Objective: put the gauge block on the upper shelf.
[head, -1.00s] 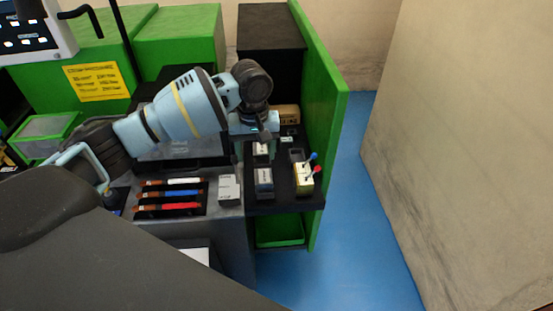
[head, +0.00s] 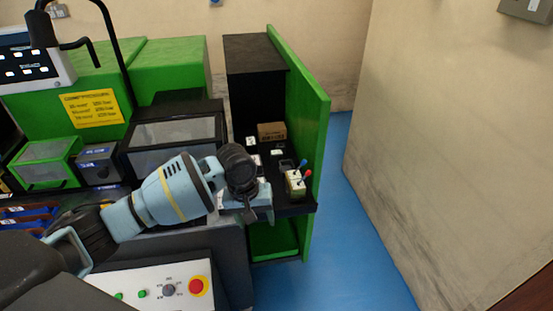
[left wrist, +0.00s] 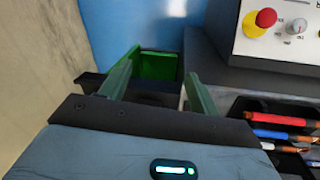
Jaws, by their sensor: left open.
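I cannot single out the gauge block; several small blocks sit on the black shelf (head: 297,209) beside the green side panel (head: 312,120). This shelf lies above a green lower compartment (head: 272,242), which also shows in the left wrist view (left wrist: 158,65). My left gripper (left wrist: 160,72) is open, with nothing visible between its green fingers. My right gripper is out of view.
A yellowish holder (head: 294,184) with blue and red knobs stands at the shelf's right. A brown box (head: 271,131) is at the back. A control panel with a red button (head: 197,287) is in front. Blue floor (head: 345,250) is clear to the right.

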